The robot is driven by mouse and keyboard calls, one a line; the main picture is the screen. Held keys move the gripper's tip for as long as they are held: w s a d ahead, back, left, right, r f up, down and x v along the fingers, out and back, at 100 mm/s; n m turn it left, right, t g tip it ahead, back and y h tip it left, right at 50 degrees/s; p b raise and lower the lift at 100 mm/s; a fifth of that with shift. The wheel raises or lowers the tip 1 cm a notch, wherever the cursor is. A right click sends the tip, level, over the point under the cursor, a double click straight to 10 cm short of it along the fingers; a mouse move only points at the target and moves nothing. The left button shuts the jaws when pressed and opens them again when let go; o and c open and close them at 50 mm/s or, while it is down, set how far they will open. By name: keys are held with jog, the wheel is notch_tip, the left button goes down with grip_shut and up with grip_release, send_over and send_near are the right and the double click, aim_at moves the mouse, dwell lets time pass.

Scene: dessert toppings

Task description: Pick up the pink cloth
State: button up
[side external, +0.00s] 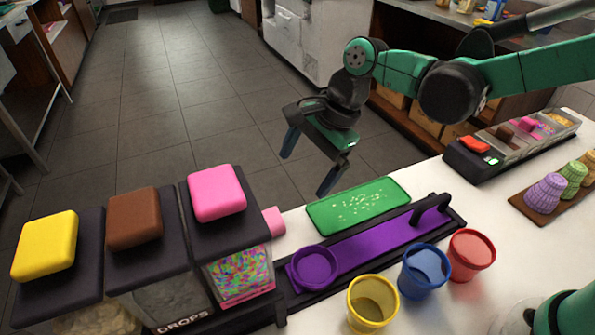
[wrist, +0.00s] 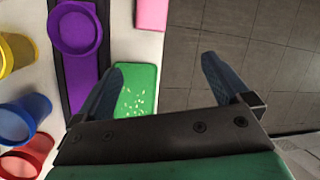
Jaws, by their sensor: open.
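A flat pink piece, which looks like the pink cloth (side external: 273,221), shows at the counter's far edge in the side view, mostly hidden behind the pink-topped dispenser. In the wrist view the pink cloth (wrist: 152,14) is cut off by the top edge. My gripper (side external: 303,175) is open and empty, above and beyond the counter's far edge, apart from the cloth. In the wrist view my gripper (wrist: 164,62) has its left finger by the green mat and its right finger over the floor.
Dispensers with yellow, brown and pink lids (side external: 217,193) stand at left. A green mat (side external: 385,194) with white bits lies near a purple track (side external: 375,238) and purple cup (side external: 315,266). Yellow (side external: 372,303), blue (side external: 424,270) and red (side external: 471,254) cups stand in front. Toppings tray (side external: 510,140) at right.

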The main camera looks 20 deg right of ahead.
aim_at(278, 214)
jog(key=a+f+m+g, duration=0.1)
jog(key=a+f, duration=0.1)
jog(key=a+f+m, duration=0.2)
jog(key=a, duration=0.1)
jog(key=shift+w+f+m+g+y, duration=0.1)
jog(key=shift+m+g+y, duration=0.2)
jog(key=shift+g, duration=0.1)
jog(key=shift+x, duration=2.7)
jog(key=c, duration=1.4)
